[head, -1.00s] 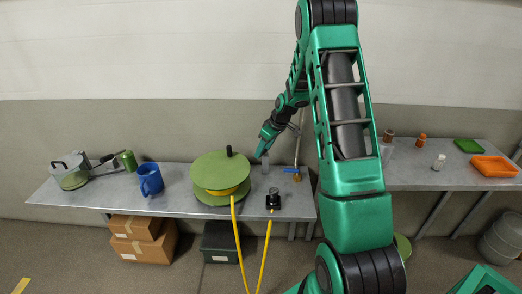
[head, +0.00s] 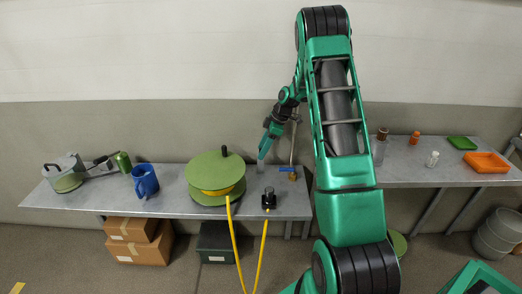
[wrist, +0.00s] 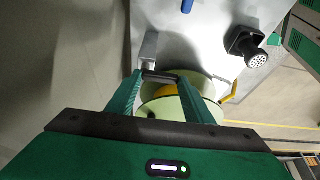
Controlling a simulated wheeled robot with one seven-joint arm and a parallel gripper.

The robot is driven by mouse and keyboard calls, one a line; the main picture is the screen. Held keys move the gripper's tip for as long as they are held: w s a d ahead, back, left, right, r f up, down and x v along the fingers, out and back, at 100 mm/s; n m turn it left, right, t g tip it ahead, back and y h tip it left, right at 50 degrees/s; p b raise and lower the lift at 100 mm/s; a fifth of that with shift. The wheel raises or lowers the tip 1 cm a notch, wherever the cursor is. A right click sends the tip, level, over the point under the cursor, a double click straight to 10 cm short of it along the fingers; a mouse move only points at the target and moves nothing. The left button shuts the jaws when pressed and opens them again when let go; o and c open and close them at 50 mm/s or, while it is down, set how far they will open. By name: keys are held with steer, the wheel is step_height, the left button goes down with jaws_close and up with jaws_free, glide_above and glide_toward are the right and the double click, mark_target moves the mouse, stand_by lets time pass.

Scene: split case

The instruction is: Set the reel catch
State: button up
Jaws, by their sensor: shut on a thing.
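The green reel (head: 215,178) lies flat on the grey bench, with a yellow hose around its core and a black knob on top. In the wrist view the reel (wrist: 200,97) is partly hidden behind my fingers. A small grey upright piece, apparently the reel catch (head: 261,167), stands beside the reel at its back right. It also shows in the wrist view (wrist: 149,48), by my fingertips. My gripper (head: 262,158) is at its top, pointing down. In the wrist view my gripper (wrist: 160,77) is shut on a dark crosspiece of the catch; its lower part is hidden.
A black nozzle-like fitting (head: 269,199) stands right of the reel, and a blue-handled tap (head: 289,171) behind it. A blue mug (head: 145,181) and a lidded pot (head: 66,177) are farther left. The yellow hose (head: 235,245) hangs over the front edge.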

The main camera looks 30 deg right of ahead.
steer(key=shift+w+d, duration=0.1)
steer(key=shift+d, duration=0.05)
steer(key=o, duration=1.1)
steer(key=shift+c, duration=0.2)
steer(key=v, duration=1)
steer(key=shift+r, duration=0.35)
